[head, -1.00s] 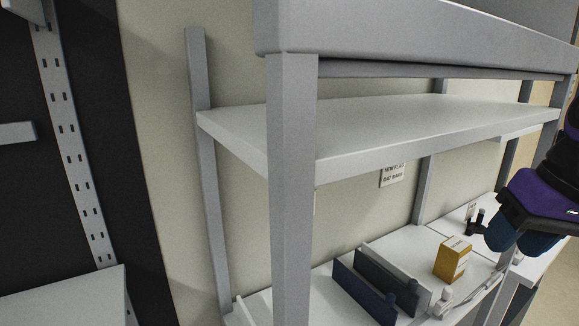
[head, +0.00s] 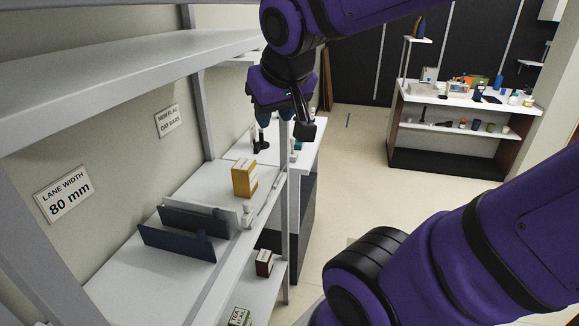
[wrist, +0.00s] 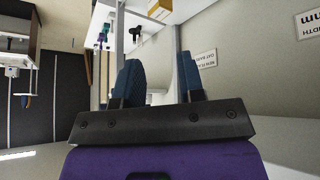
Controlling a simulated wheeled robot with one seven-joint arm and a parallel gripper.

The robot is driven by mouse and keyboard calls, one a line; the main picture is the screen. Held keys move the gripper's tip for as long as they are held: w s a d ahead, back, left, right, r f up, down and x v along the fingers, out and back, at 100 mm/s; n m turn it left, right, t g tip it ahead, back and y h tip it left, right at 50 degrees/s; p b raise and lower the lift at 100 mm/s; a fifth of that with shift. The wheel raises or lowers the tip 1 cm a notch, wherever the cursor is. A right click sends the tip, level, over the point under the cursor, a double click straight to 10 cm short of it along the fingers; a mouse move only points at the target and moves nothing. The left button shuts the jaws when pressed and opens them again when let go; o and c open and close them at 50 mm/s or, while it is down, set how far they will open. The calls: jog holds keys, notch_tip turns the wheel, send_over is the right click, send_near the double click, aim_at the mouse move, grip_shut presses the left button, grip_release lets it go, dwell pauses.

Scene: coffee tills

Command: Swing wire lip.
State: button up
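My gripper (head: 288,122) hangs above the far part of the white shelf in the head view, above and beyond the yellow box. In the wrist view its two blue fingers (wrist: 160,82) stand apart with nothing between them. A small white fitting (head: 248,214) with a knob sits at the front edge of the white shelf (head: 120,285), near the yellow box. A thin rail runs along this edge, but I cannot tell for certain that it is the wire lip. My gripper is apart from the fitting.
Dark blue dividers (head: 175,241) and a yellow box (head: 244,179) stand on the shelf. A dark item (head: 260,140) stands farther back. An upper shelf (head: 150,75) and posts bound the space. A brown box (head: 264,263) sits lower down. Open floor (head: 350,165) lies right.

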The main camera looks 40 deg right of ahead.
jog(key=w+d+f+m+t+h, duration=0.1)
jog(key=w+d+f+m+h, duration=0.15)
jog(key=w+d, duration=0.75)
jog(key=m+t+y, duration=0.1)
jog(key=m+y, duration=0.3)
send_over(279, 180)
jog(key=s+d, duration=0.1)
jog(key=d, duration=0.1)
notch_tip(279, 180, down, 14)
jog(key=s+f+m+y, duration=0.35)
jog(key=f+y, duration=0.25)
jog(key=f, duration=0.5)
jog(key=shift+n, duration=0.4)
jog(key=x, duration=0.6)
jog(key=shift+w+d+f, duration=0.2)
jog(key=shift+d+f, duration=0.1)
jog(key=shift+f, duration=0.15)
jog(key=shift+w+a+f, duration=0.1)
jog(key=shift+w+f, duration=0.1)
jog(key=shift+c, duration=0.4)
jog(key=shift+r+h, duration=0.1)
jog(key=shift+h, duration=0.15)
grip_shut()
